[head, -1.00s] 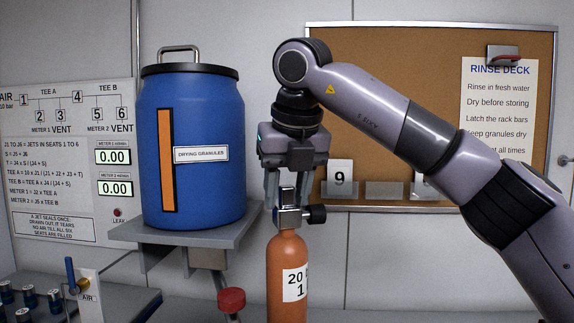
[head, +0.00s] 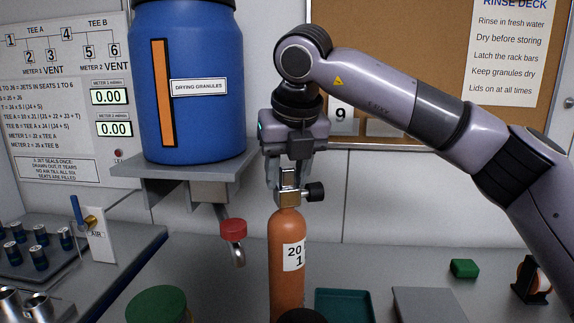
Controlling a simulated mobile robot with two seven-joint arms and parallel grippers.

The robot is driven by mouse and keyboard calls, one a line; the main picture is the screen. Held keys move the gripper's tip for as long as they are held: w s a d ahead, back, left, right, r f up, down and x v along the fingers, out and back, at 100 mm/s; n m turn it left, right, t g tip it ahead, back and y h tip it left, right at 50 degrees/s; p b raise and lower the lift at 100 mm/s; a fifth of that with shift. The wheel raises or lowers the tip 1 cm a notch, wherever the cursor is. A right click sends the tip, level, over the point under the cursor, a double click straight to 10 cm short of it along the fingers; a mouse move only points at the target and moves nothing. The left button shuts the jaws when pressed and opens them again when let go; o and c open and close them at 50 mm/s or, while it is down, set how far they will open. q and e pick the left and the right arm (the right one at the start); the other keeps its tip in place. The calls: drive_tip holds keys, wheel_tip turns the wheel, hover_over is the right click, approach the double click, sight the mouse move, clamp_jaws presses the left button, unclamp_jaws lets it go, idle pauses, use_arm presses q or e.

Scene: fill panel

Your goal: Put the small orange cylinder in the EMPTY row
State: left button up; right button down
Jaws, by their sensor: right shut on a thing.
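The small orange cylinder (head: 286,258) hangs upright in the middle of the head view, with a white label reading 20 and 1. It has a metal valve with a black knob (head: 315,192) on top. My right gripper (head: 288,178) points down and is shut on the cylinder's valve. The cylinder's lower end is cut off by the frame and partly hidden by a dark round thing at the bottom edge. The EMPTY row is not in view. My left gripper is not in view.
A blue drying granules drum (head: 190,90) stands on a wall shelf (head: 165,168), with a red-handled spout (head: 233,230) below. A teal tray (head: 345,303), a grey plate (head: 428,303) and a green block (head: 464,268) lie on the counter. A green lid (head: 157,303) is front left.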

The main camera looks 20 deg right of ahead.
drive_tip(key=shift+r, duration=0.15)
drive_tip(key=c, duration=0.6)
unclamp_jaws()
drive_tip(key=shift+f, duration=0.2)
drive_tip(key=v, duration=1.1)
drive_tip(key=shift+r, duration=0.15)
drive_tip(key=shift+s+a+r, duration=0.1)
drive_tip(key=shift+s+r, duration=0.1)
drive_tip(key=shift+r, duration=0.05)
drive_tip(key=shift+c, duration=0.7)
drive_tip(key=shift+s+r, duration=0.1)
drive_tip(key=shift+r, duration=0.1)
drive_tip(key=shift+c, duration=1.1)
drive_tip(key=shift+f, duration=0.1)
